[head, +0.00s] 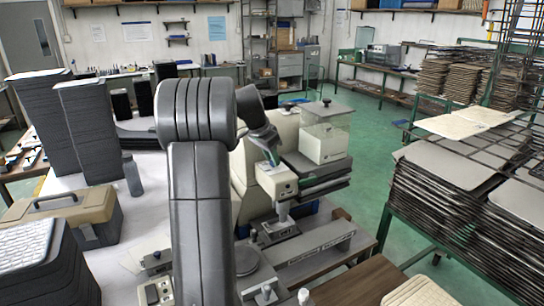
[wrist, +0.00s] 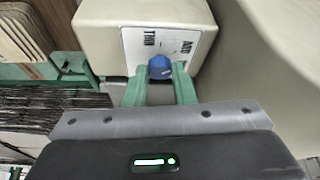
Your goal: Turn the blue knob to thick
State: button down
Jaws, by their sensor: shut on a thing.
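The blue knob (wrist: 159,66) sits on a white label plate (wrist: 190,40) on the front of a cream machine housing (wrist: 100,22). Dark print stands above and to the right of the knob, upside down and too small to read surely. My gripper (wrist: 158,76) has its two green fingers on either side of the knob, shut on it. In the head view my gripper (head: 271,156) reaches down to the cream machine head (head: 277,182); the knob is hidden there.
Stacked trays on a rack (head: 470,190) stand at the right. A toolbox (head: 65,212) and dark stacks (head: 88,130) fill the left table. Green floor (head: 375,165) is free between.

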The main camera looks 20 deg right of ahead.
jog(key=m+g, duration=0.1)
jog(key=m, duration=0.1)
jog(key=m+p, duration=0.1)
jog(key=m, duration=0.1)
jog(key=m+g+p, duration=0.1)
jog(key=m, duration=0.1)
jog(key=shift+w+r+g, duration=0.15)
jog(key=shift+w+g, duration=0.15)
jog(key=m+g+p, duration=0.1)
jog(key=m, duration=0.2)
jog(key=m+y+p, duration=0.1)
jog(key=m+p, duration=0.1)
jog(key=m, duration=0.1)
jog(key=shift+w+d+g, duration=0.1)
jog(key=shift+w+g, duration=0.05)
jog(key=shift+g, duration=0.25)
jog(key=c, duration=1.2)
grip_release()
jog(key=shift+c, duration=0.2)
jog(key=v, duration=1.1)
jog(key=shift+w+r, duration=0.25)
jog(key=shift+r, duration=0.05)
jog(key=shift+f, duration=0.1)
